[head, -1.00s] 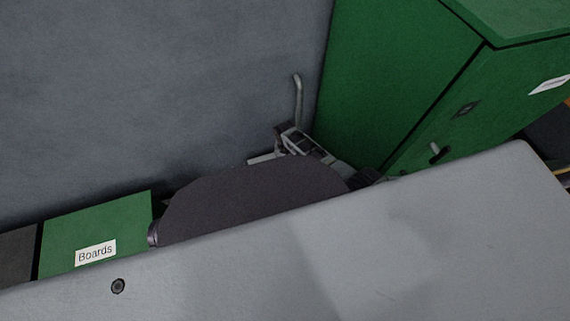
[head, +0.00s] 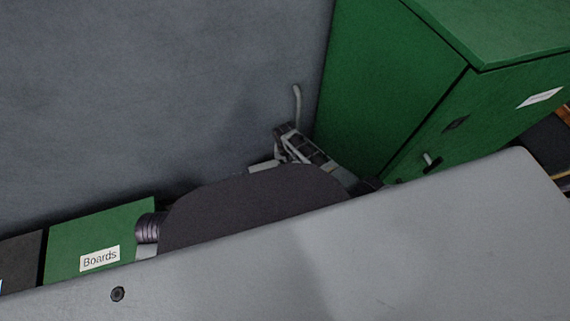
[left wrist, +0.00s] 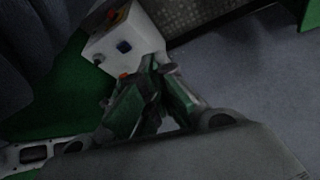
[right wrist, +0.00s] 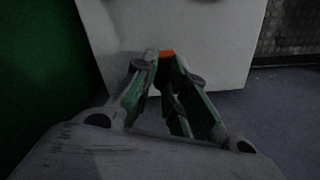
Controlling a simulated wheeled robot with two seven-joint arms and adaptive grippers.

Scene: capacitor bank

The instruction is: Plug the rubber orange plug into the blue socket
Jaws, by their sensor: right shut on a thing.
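The orange plug (right wrist: 167,54) shows as a small orange piece between the fingertips of my right gripper (right wrist: 162,58), which is shut on it. A white box (right wrist: 190,30) stands right in front of these fingertips; contact cannot be told. A small orange piece (left wrist: 123,75) shows beside the left finger, too dark to identify. The head view shows neither plug nor socket.
A green cabinet (head: 390,90) stands at the right in the head view, against a grey surface. A green "Boards" box (head: 75,262) is at the left. A dark mesh panel (right wrist: 290,28) is right of the white box. Grey floor (left wrist: 265,80) is clear at right.

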